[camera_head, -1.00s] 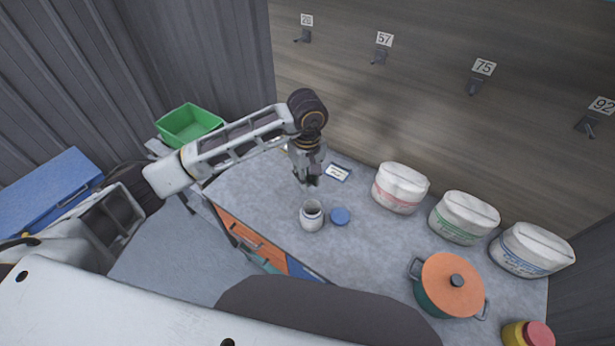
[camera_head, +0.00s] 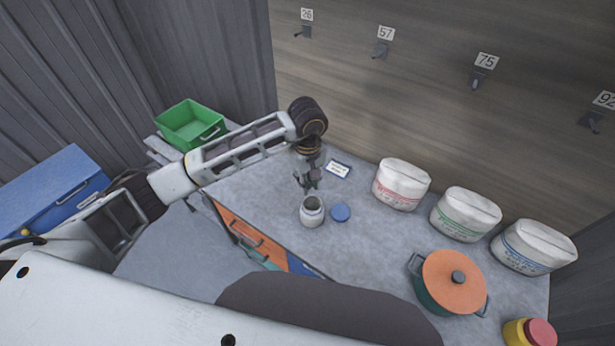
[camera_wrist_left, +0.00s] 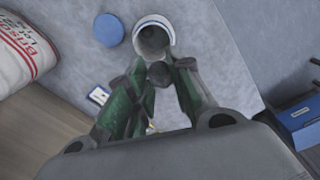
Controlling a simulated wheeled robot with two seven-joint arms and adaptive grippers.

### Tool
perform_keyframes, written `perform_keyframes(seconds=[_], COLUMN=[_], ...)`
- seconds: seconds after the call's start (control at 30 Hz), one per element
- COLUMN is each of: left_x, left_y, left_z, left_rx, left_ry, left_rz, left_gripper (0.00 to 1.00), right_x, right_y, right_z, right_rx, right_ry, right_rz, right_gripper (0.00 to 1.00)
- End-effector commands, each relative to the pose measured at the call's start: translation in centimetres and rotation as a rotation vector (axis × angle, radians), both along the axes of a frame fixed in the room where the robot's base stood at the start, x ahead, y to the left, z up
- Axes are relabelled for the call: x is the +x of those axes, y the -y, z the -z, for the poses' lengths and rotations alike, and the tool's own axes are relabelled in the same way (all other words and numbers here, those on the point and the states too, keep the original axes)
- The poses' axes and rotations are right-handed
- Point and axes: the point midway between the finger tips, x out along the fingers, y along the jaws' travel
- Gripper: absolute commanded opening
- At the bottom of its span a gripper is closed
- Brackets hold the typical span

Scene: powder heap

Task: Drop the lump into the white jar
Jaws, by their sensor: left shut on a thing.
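The white jar (camera_head: 312,217) stands upright and open on the grey worktop; its dark opening faces up. In the left wrist view the jar (camera_wrist_left: 168,24) is at the top, just beyond my fingertips. My left gripper (camera_head: 308,187) is above and just behind the jar in the head view. In the left wrist view its green-grey fingers (camera_wrist_left: 160,78) are shut on a small dark round lump (camera_wrist_left: 158,74). The lump appears close to the near rim of the jar; its height above the rim is hard to tell. My right gripper is not in view.
A blue lid (camera_head: 341,213) lies right of the jar. A small card (camera_head: 338,169) lies behind it. Several white sacks, such as the red-lettered one (camera_head: 401,184), line the wall. An orange-lidded pot (camera_head: 453,282) stands front right. A green crate (camera_head: 190,125) is at left.

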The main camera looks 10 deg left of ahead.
Motion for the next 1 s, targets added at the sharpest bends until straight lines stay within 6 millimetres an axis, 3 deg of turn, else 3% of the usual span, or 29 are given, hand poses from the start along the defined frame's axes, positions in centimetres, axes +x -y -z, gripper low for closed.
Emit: perform_keyframes(seconds=[0.3, 0.7, 0.73, 0.9, 1.0], left_x=[0.0, 0.0, 0.0, 0.0, 0.0], left_y=[0.0, 0.0, 0.0, 0.0, 0.0], left_z=[2.2, 2.5, 2.5, 2.5, 2.5], left_rx=[0.000, 0.001, 0.001, 0.000, 0.000], left_ry=[0.000, 0.001, 0.001, 0.000, 0.000], left_rz=[0.000, 0.000, 0.000, 0.000, 0.000], left_gripper=[0.10, 0.10, 0.23, 0.45, 0.47], right_x=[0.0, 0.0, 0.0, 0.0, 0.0], right_y=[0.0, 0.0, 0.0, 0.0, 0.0], right_z=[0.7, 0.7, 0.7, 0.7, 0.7], right_rx=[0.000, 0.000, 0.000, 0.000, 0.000], right_ry=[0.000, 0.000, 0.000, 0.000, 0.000], right_rz=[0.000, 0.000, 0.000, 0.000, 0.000], right_gripper=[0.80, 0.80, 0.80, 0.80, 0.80])
